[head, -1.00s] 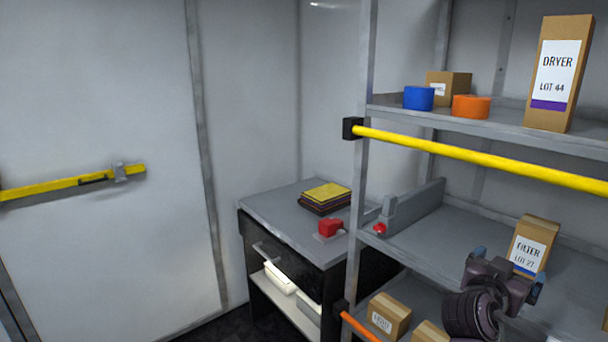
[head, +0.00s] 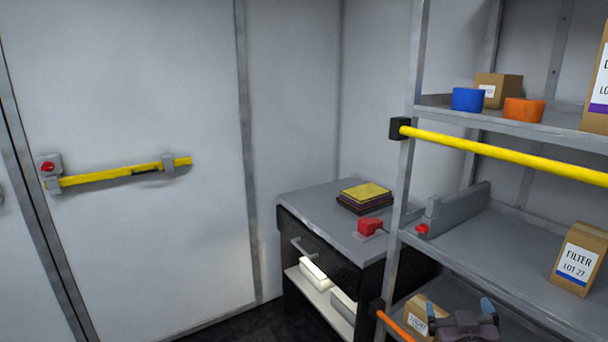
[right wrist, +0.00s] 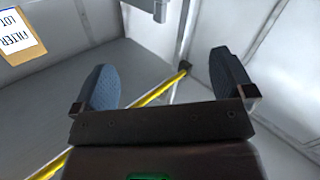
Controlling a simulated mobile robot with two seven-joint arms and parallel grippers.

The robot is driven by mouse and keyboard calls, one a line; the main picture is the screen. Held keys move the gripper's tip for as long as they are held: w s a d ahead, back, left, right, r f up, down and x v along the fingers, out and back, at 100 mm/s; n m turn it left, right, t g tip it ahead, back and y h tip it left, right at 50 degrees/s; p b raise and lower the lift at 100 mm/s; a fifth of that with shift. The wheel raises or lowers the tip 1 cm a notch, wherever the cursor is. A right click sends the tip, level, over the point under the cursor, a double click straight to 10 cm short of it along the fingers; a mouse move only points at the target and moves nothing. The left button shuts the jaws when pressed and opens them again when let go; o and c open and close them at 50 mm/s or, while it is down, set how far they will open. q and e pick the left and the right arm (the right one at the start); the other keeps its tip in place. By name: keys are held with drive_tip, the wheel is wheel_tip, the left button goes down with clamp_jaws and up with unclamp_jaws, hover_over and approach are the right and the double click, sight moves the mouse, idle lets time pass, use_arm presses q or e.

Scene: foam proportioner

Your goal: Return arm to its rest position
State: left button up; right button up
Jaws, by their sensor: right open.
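My right gripper (head: 459,308) shows at the bottom of the head view, in front of the lower shelf. Its two blue-padded fingers are apart with nothing between them. In the right wrist view the open fingers (right wrist: 165,85) also stand wide apart and empty. A yellow bar crosses behind them in that view. The filter box (head: 579,259) stands on the middle shelf, right of the gripper and apart from it. My left gripper is not in view.
A shelf rack (head: 409,200) stands at the right, with a yellow bar (head: 500,150) across its front and an orange bar (head: 395,325) lower down. A cabinet (head: 320,215) holds stacked books (head: 366,192). A door with a yellow push bar (head: 120,174) is at the left.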

drive_tip(key=s+a+f+g+y, duration=0.2)
drive_tip(key=s+f, duration=1)
drive_tip(key=s+a+f+n+g+y, duration=0.1)
drive_tip(key=s+a+f+g+y, duration=0.1)
drive_tip(key=s+f, duration=1)
drive_tip(key=shift+a+f+n+g+y, duration=0.15)
drive_tip(key=shift+a+n+g+y, duration=0.2)
drive_tip(key=shift+a+g, duration=0.35)
